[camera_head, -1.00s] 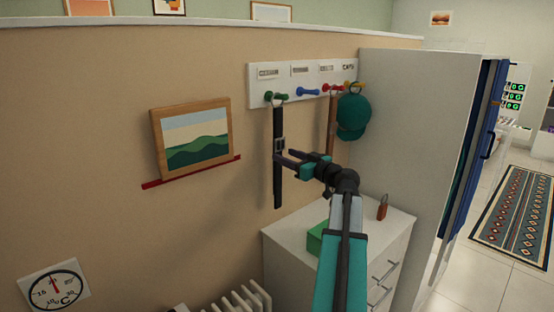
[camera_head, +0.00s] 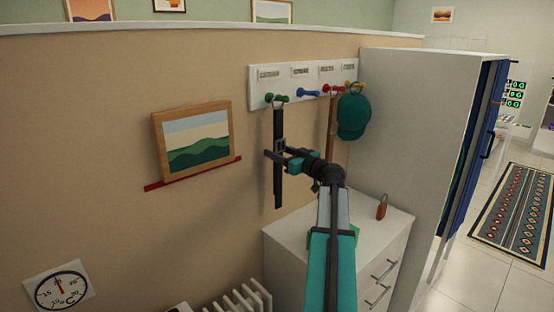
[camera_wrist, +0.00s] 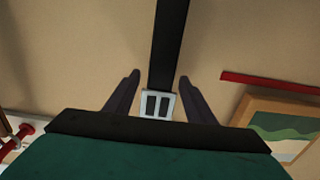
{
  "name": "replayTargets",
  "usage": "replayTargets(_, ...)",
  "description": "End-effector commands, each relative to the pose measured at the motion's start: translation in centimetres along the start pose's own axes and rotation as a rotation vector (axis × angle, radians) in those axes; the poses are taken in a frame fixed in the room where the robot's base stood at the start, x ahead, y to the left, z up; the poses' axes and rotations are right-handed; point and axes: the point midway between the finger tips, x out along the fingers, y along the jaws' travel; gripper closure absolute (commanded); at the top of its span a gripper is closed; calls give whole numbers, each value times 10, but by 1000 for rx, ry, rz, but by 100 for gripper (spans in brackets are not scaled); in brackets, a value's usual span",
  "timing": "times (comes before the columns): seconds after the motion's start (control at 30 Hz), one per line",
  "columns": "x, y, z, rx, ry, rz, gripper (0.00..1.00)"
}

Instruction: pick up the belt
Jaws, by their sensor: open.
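A black belt (camera_head: 278,185) hangs straight down from a green peg (camera_head: 276,98) on the wall rack. The fingers of my gripper (camera_wrist: 160,78) are open, one on each side of the belt, with gaps left and right. A brown strap (camera_head: 332,125) hangs from the red peg.
The white rack (camera_head: 262,83) has labels above its pegs. A teal cap (camera_head: 354,116) hangs at its right end. A white dresser (camera_head: 285,240) with a padlock (camera_head: 382,207) stands below, beside the wardrobe (camera_head: 420,150). A framed picture (camera_head: 196,140) is at left on a red ledge.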

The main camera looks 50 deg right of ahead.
Motion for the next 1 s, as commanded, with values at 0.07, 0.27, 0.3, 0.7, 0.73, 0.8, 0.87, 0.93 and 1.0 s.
replayTargets(0.07, 2, 0, 0, 0, 0, 0, 50)
replayTargets(0.27, 2, 0, 0, 0, 0, 1, 50)
replayTargets(0.3, 2, 0, 0, 0, 0, 1, 50)
replayTargets(0.7, 1, 1, 0, 0, 0, 1, 70)
replayTargets(0.73, 1, 1, 0, 0, 0, 1, 75)
replayTargets(0.8, 1, 1, 0, 0, 0, 1, 87)
replayTargets(0.87, 1, 1, 0, 0, 0, 2, 97)
replayTargets(0.93, 1, 1, 0, 1, 1, 2, 98)
replayTargets(1.0, 1, 1, 0, 1, 1, 2, 98)
